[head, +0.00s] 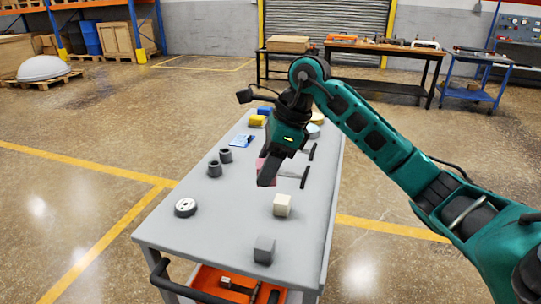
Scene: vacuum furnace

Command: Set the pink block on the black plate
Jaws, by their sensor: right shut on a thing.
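My right gripper (267,181) reaches in from the right, points down over the grey cart top and is shut on the pink block (261,164). The gripper's dark fingers hide much of the block, which shows as a pink patch beside them. I cannot tell whether the block touches the cart top. I cannot make out a black plate for certain. Two narrow black pieces, one farther back (312,151) and one nearer (304,178), lie just right of the gripper. My left gripper is not in view.
On the cart top (238,208), a white cube (282,205) and a grey cube (264,249) stand nearer. A round white-and-black part (185,207) and two dark cylinders (214,169) are at left. A yellow block (257,120) and blue block (264,111) sit at the back.

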